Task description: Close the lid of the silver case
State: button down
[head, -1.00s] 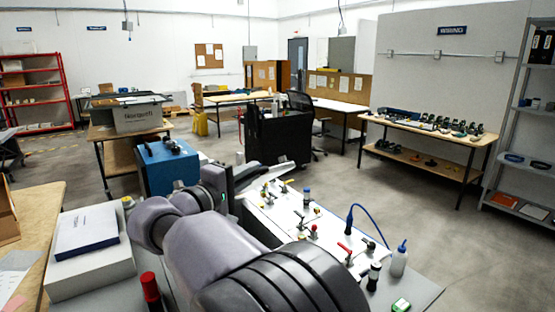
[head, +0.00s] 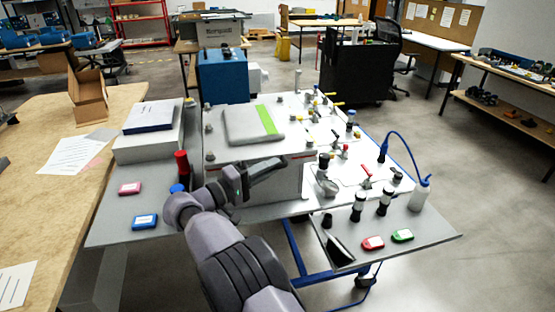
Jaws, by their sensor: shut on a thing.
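The silver case (head: 285,186) is a large grey box at the middle of the bench. Its pale lid (head: 222,157) lies over the top, looking nearly level, with small red marks along the front edge. My gripper (head: 277,169) is at the front edge of the lid, reaching in from the lower left. It appears shut on that edge, but the contact is small and partly hidden by the gripper. Whether a gap is left under the lid cannot be told.
A grey pad with a green stripe (head: 245,127) lies on top. Left are a white box (head: 150,147), a red-capped bottle (head: 182,163) and small pink and blue items. A blue box (head: 222,75) stands behind.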

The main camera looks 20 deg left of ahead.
jog(key=shift+f, duration=0.3)
jog(key=shift+f, duration=0.1)
jog(key=c, duration=1.4)
grip_release()
jog(key=shift+w+f, duration=0.1)
jog(key=shift+f, duration=0.05)
jog(key=shift+c, duration=0.2)
jog(key=shift+s+a, duration=0.25)
jog(key=shift+s, duration=0.05)
jog(key=p+v, duration=0.4)
jog(key=v, duration=1.2)
jog(key=shift+s+a, duration=0.2)
jog(key=shift+s, duration=0.1)
